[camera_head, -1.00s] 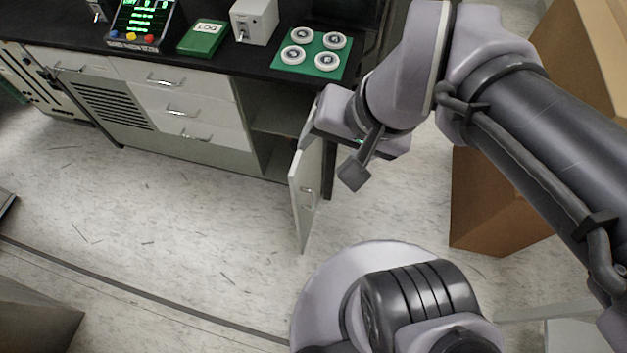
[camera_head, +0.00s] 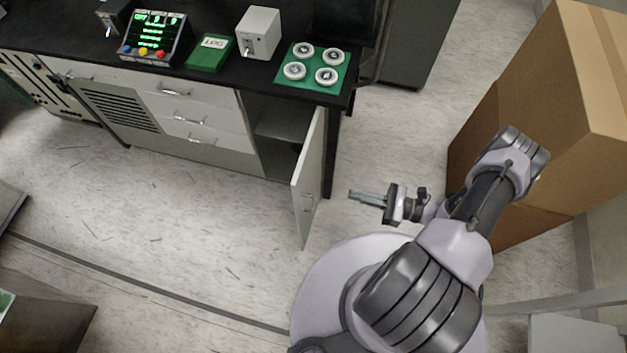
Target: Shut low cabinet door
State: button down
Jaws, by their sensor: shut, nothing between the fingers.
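The low cabinet door (camera_head: 309,185) stands wide open at the right end of the black-topped counter, swung out into the room. The dark, shelved opening of the cabinet (camera_head: 273,140) shows to the left of it. The door's handle shows on the side facing right, near its outer edge. My gripper (camera_head: 352,194) is shut and empty. It is to the right of the door with a gap between them, its fingers pointing left toward the door.
Stacked cardboard boxes (camera_head: 550,100) stand close to the right of my arm. The counter (camera_head: 210,75) holds a screen device, a green log book, a grey box and a green mat with round white pieces. The floor left of the door is clear.

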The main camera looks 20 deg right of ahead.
aim_at(303, 182)
jog(key=b+x, duration=0.2)
jog(key=x, duration=1.1)
jog(key=shift+s+b, duration=0.1)
jog(key=shift+b, duration=0.2)
jog(key=shift+r, duration=0.1)
